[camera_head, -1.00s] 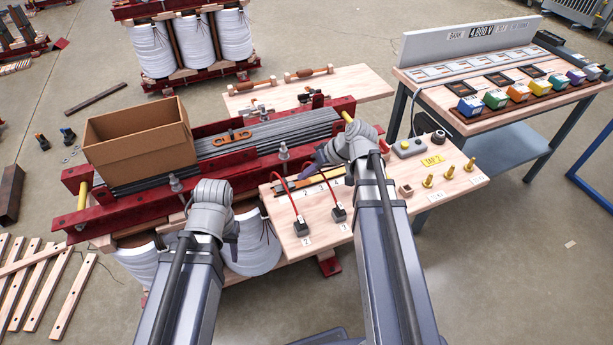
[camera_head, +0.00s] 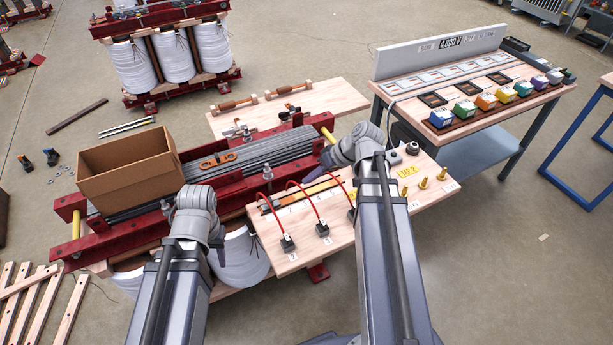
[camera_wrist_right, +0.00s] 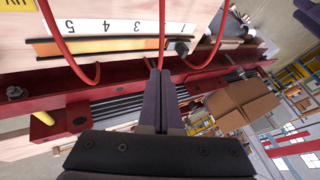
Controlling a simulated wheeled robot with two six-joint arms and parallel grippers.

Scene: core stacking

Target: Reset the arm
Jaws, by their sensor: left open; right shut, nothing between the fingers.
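My left arm comes in from the left in the head view; its gripper (camera_head: 216,236) is mostly hidden behind the wrist, in front of the red frame, and holds nothing that I can see. My right gripper (camera_head: 332,158) reaches over the core near the back edge of the wooden terminal board (camera_head: 300,254). In the right wrist view its two dark fingers (camera_wrist_right: 160,76) are shut together and empty. A red lead (camera_wrist_right: 162,35) passes just beyond the fingertips; I cannot tell if they touch.
Three red leads with black plugs (camera_head: 288,243) stand on the terminal board. An open cardboard box (camera_head: 130,178) sits on the grey laminations (camera_head: 262,152) in the red clamp frame (camera_head: 232,186). A bench with coloured blocks (camera_head: 467,112) stands at right. Floor between is clear.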

